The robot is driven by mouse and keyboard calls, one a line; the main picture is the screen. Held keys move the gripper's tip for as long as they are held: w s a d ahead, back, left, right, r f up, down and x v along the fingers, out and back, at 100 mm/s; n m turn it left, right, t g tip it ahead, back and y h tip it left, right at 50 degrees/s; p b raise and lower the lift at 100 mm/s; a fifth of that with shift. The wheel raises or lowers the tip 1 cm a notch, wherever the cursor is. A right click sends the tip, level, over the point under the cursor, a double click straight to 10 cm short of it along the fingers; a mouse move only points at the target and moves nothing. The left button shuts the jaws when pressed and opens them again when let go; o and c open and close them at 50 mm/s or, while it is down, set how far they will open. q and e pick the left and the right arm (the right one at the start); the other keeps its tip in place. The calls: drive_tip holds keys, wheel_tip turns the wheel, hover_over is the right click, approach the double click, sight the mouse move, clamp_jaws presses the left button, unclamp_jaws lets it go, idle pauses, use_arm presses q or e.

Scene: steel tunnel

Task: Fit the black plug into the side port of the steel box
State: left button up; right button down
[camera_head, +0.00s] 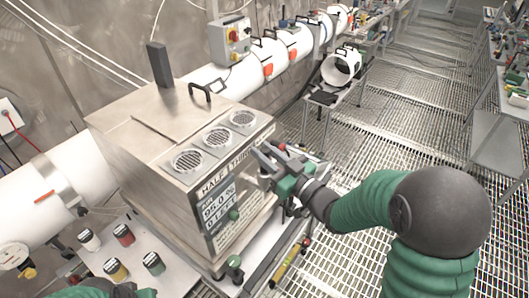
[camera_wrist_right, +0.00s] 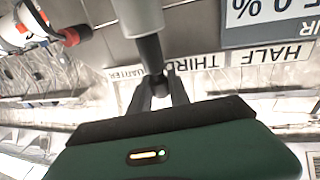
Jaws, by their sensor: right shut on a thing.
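The steel box (camera_head: 160,135) stands on a bench at centre left, with three round vents on top and a labelled front face. My right gripper (camera_head: 265,163) is close to the right part of that face. In the wrist view my right gripper (camera_wrist_right: 159,92) is shut on a slim black piece, which looks like the black plug (camera_wrist_right: 152,58). The piece's far end meets a light grey cylinder (camera_wrist_right: 142,17); I cannot tell whether that is the port or part of the plug. Part of my left arm's green end shows at the bottom left; its fingers are not visible.
A green knob (camera_head: 234,263) stands near the box's front corner. The grated floor (camera_head: 400,110) to the right is open.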

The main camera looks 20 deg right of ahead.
drive_tip(key=shift+f+b, duration=1.8)
drive_tip(key=shift+f, duration=0.1)
drive_tip(key=c, duration=1.1)
unclamp_jaws()
drive_tip(key=shift+c, duration=0.2)
drive_tip(key=b+v, duration=1.4)
drive_tip(key=v, duration=0.3)
